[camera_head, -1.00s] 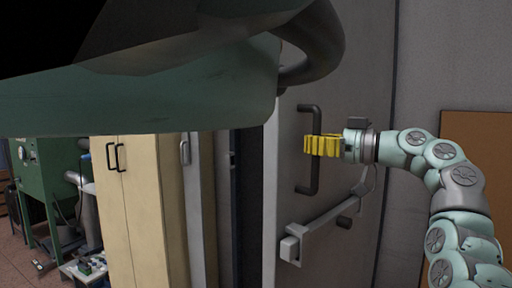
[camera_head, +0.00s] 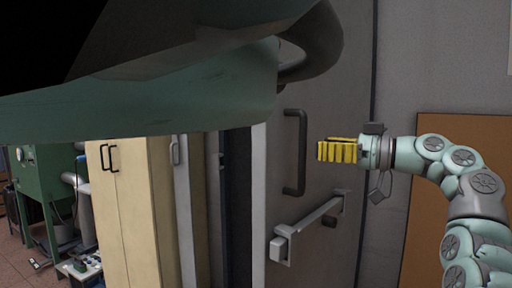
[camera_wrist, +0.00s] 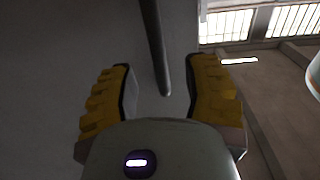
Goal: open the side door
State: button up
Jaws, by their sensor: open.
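The grey side door (camera_head: 335,100) stands ajar, with a dark gap at its left edge in the head view. Its dark vertical pull handle (camera_head: 301,155) is left of my gripper (camera_head: 322,150), apart from it in the picture. A push bar (camera_head: 312,222) with a light end block crosses the door below the handle. In the wrist view my gripper (camera_wrist: 160,100) has its yellow fingers spread apart. A dark bar, apparently the handle (camera_wrist: 155,45), comes down from the top and ends between the fingers. Neither finger visibly grips it.
A cream cabinet (camera_head: 135,215) stands left of the doorway. A green machine (camera_head: 45,185) stands farther left. A brown board (camera_head: 465,150) is on the wall at right. A large green body (camera_head: 190,95) blocks the upper left of the head view.

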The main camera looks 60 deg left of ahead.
jog(key=v, duration=1.2)
